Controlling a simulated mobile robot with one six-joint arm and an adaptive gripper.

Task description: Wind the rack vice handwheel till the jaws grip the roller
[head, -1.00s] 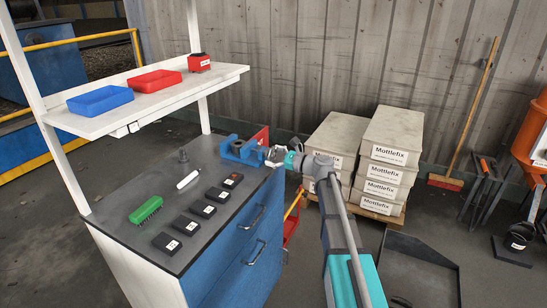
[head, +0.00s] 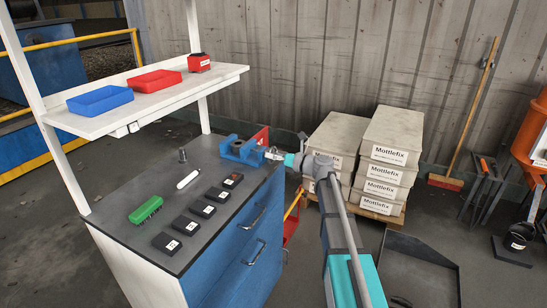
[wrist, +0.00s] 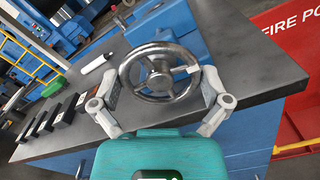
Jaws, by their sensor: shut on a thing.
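The blue rack vice (head: 240,150) stands at the far right corner of the dark bench top, and its body also shows in the wrist view (wrist: 172,20). Its grey metal handwheel (wrist: 133,92) faces me, with a rim, spokes and a round hub. My gripper (wrist: 160,85) is shut on the handwheel, one finger at the left of the rim and one at the right. In the head view my gripper (head: 275,155) is small beside the vice. I cannot make out the roller between the jaws, or how wide the jaws stand.
On the bench (head: 210,215) are a green brush (head: 146,210), a white marker (head: 188,179), a small dark cylinder (head: 182,156) and a row of black blocks (head: 202,207). A red panel (wrist: 290,55) stands to the right. Stacked boxes (head: 388,165) stand behind my arm.

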